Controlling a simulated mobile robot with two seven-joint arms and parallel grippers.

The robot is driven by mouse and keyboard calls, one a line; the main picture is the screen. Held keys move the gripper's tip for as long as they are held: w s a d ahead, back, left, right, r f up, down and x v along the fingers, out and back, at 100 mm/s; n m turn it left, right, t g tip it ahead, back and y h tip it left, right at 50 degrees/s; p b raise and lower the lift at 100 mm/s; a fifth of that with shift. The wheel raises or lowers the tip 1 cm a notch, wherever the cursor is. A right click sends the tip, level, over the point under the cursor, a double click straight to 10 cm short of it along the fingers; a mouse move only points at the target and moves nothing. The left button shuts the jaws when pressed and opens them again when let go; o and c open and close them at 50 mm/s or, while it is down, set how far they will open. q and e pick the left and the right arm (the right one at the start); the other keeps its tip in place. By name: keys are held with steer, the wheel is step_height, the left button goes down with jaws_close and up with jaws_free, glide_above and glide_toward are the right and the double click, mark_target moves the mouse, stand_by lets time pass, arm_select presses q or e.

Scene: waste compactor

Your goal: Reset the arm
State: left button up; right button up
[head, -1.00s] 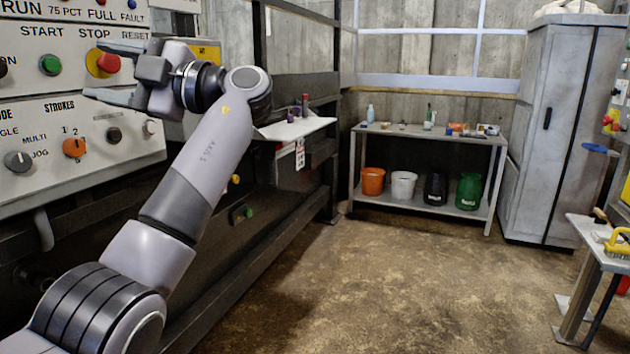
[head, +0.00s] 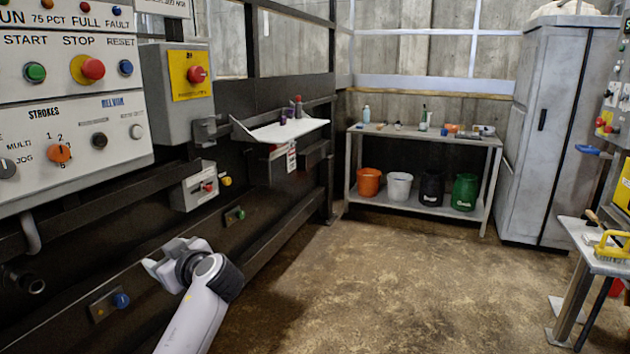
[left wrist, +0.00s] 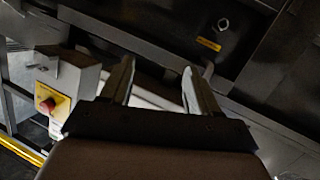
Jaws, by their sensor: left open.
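My left arm comes in low in the head view. Its gripper (head: 166,262) is apart from the control panel and below it, in front of the dark machine side. In the left wrist view the two fingers (left wrist: 160,85) stand apart with nothing between them. The control panel (head: 75,120) at the left carries a green START button (head: 35,72), a red STOP button (head: 92,68) and a blue RESET button (head: 126,67). The right gripper is out of the picture.
A grey box with a red button on yellow (head: 196,75) juts out beside the panel. A white shelf (head: 285,130) sticks out farther along. A bench with several buckets (head: 420,205) and a grey cabinet (head: 560,130) stand behind. The middle floor (head: 400,285) is clear.

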arm_select(q)
steer(key=s+d+f+m+h, duration=0.1)
steer(key=s+f+m+h, duration=0.25)
steer(key=f, duration=0.45)
steer(key=s+d+f+m+h+p, duration=0.1)
steer(key=s+d+f+m+h, duration=0.15)
steer(key=s+f, duration=0.35)
steer(key=s+f+m+h, duration=0.2)
steer(key=s+f+m, duration=0.1)
steer(key=f, duration=0.6)
steer(key=s+d+f+m+h, duration=0.2)
steer(key=s+m+h, duration=0.1)
steer(key=s, duration=0.8)
steer(key=s+d+f+m+t+h+p, duration=0.1)
steer(key=s+d+f+m+h, duration=0.1)
steer(key=s, duration=0.9)
steer(key=shift+d+f+m+h, duration=0.3)
steer(key=shift+d+m+h, duration=0.2)
steer(key=shift+d+h, duration=0.1)
steer(key=shift+s, duration=0.1)
steer(key=c, duration=0.3)
steer(key=shift+s+a, duration=0.1)
steer(key=shift+c, duration=0.2)
